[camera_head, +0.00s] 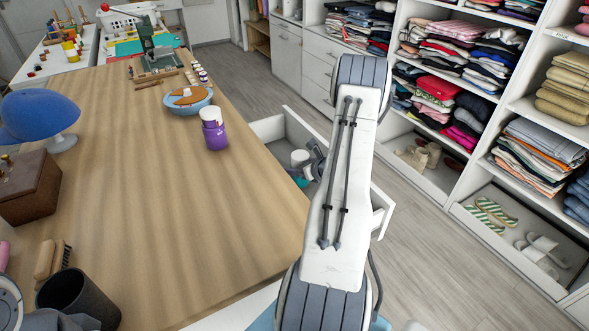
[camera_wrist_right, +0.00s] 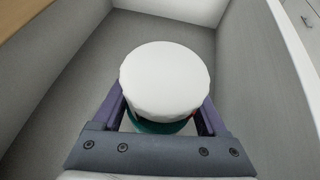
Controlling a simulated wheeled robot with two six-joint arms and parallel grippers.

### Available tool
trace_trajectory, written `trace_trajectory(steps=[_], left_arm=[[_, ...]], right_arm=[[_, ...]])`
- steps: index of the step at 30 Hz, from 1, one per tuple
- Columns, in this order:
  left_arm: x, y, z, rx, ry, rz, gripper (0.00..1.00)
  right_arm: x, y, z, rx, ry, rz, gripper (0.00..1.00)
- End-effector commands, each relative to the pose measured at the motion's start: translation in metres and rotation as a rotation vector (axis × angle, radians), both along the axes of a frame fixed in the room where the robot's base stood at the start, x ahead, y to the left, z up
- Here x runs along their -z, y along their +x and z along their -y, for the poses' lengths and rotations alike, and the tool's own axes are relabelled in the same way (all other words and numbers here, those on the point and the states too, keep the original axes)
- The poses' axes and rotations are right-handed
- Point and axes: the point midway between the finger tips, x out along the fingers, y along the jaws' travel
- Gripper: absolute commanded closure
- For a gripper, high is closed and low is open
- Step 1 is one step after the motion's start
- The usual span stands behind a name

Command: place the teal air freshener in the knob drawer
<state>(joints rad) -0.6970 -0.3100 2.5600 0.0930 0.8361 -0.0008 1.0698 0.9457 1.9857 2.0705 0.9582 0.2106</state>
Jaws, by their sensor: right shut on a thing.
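The air freshener has a broad white round top (camera_wrist_right: 165,80) and a teal lower part; its white top also shows in the head view (camera_head: 299,157). My right gripper (camera_wrist_right: 162,118) is shut on it, with one purple-grey finger on each side. The open white drawer (camera_head: 268,127) juts out beside the table, and its grey inside walls (camera_wrist_right: 62,75) surround the gripper and the air freshener in the wrist view. Whether the air freshener touches the drawer floor I cannot tell. My right arm hides much of the drawer, and no knob shows. My left gripper is not in view.
A blue cap (camera_head: 38,115), a brown box (camera_head: 27,188) and a dark cup (camera_head: 78,297) stand at left. Clothes shelves line the right.

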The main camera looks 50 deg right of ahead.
Motion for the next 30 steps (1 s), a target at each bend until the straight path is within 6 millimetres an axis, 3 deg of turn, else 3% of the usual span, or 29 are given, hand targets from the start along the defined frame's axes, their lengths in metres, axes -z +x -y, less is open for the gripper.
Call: trace_trajectory(steps=[3, 14, 15, 16, 26, 30], left_arm=[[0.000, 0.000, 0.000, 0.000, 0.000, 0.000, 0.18], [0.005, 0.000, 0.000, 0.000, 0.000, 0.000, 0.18], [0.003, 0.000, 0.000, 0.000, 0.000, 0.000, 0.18], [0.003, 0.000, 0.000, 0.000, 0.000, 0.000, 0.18], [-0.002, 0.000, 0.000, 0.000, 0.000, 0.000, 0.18], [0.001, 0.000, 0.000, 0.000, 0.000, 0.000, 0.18]], right_arm=[[0.009, 0.000, 0.000, 0.000, 0.000, 0.001, 0.90], [0.014, 0.000, 0.000, 0.000, -0.001, 0.001, 0.90], [0.012, 0.000, 0.000, 0.000, -0.001, 0.000, 0.13], [0.012, 0.000, 0.000, 0.000, -0.001, 0.000, 0.02], [0.008, 0.000, 0.000, 0.000, -0.001, 0.000, 0.00], [0.000, -0.016, 0.000, 0.004, -0.002, 0.001, 0.00]])
